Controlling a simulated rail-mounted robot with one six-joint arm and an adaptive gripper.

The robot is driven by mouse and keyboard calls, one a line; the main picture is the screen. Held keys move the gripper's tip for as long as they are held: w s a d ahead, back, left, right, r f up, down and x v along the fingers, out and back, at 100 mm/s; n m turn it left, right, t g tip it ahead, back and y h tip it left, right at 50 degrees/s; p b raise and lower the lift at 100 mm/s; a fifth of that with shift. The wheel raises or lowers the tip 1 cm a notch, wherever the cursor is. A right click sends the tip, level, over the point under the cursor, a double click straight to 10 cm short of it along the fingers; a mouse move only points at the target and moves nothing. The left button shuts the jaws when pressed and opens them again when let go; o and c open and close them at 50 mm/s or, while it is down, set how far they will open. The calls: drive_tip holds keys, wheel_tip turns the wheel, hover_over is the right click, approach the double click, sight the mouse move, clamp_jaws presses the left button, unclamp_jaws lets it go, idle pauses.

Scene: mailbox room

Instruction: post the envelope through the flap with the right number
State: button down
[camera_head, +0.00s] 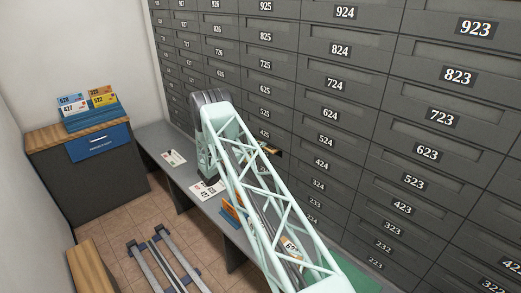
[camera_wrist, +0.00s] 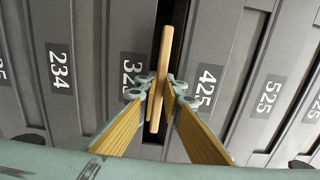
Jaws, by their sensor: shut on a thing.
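In the wrist view my gripper (camera_wrist: 160,95) is shut on a tan envelope (camera_wrist: 163,75), which shows nearly edge-on between the fingertips. The envelope stands in front of a dark opening (camera_wrist: 158,38) between a label starting 32 (camera_wrist: 133,75), its last digit hidden by a finger, and the label 425 (camera_wrist: 206,87). I cannot tell how far its far edge is inside. The envelope's own number is not visible. In the head view my arm covers most of the gripper, near the 425 box (camera_head: 264,133).
Grey numbered boxes fill the wall. A blue rack (camera_head: 92,118) with numbered envelopes stands on a cabinet (camera_head: 75,180) at left.

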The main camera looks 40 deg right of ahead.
drive_tip(key=shift+d, duration=0.2)
drive_tip(key=c, duration=2.7)
unclamp_jaws()
drive_tip(key=shift+a, duration=4.5)
clamp_jaws()
drive_tip(key=shift+s+d+r, duration=0.1)
drive_tip(key=shift+d+r, duration=0.05)
drive_tip(key=shift+d, duration=0.05)
